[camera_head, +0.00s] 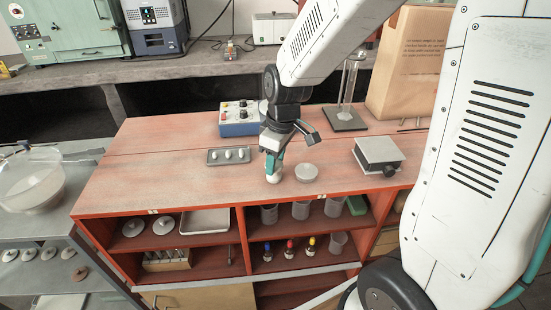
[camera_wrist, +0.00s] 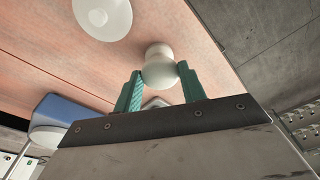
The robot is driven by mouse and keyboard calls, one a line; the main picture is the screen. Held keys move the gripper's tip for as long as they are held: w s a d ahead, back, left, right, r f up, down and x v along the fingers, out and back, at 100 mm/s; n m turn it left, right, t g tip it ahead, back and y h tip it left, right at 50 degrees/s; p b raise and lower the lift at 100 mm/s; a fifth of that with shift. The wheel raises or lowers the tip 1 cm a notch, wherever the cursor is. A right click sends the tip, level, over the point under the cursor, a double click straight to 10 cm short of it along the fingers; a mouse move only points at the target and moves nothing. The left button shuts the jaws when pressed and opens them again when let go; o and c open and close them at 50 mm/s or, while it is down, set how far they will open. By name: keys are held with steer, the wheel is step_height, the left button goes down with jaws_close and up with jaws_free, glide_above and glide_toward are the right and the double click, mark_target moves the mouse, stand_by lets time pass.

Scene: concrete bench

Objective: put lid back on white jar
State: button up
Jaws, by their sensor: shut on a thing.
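My gripper (camera_head: 272,164) points down over the front part of the red bench top. Its teal fingers, also in the wrist view (camera_wrist: 160,84), are shut on a small white rounded piece (camera_wrist: 161,72). This piece also shows under the fingertips in the head view (camera_head: 273,178); I cannot tell whether it touches the bench. A low, wider whitish round piece (camera_head: 306,172) sits just right of the gripper, apart from it. In the wrist view this round piece (camera_wrist: 103,14) has a paler round middle. I cannot tell for certain which piece is the jar and which the lid.
A blue control box (camera_head: 239,123) stands behind. A stand with a glass tube (camera_head: 346,115) and a small platform (camera_head: 379,153) are to the right. The bench's left part is clear.

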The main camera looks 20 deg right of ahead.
stand_by(0.3)
steer(key=o, duration=1.5)
steer(key=shift+r, duration=0.1)
steer(key=shift+r, duration=3.4)
jaws_close()
steer(key=shift+f, duration=0.3)
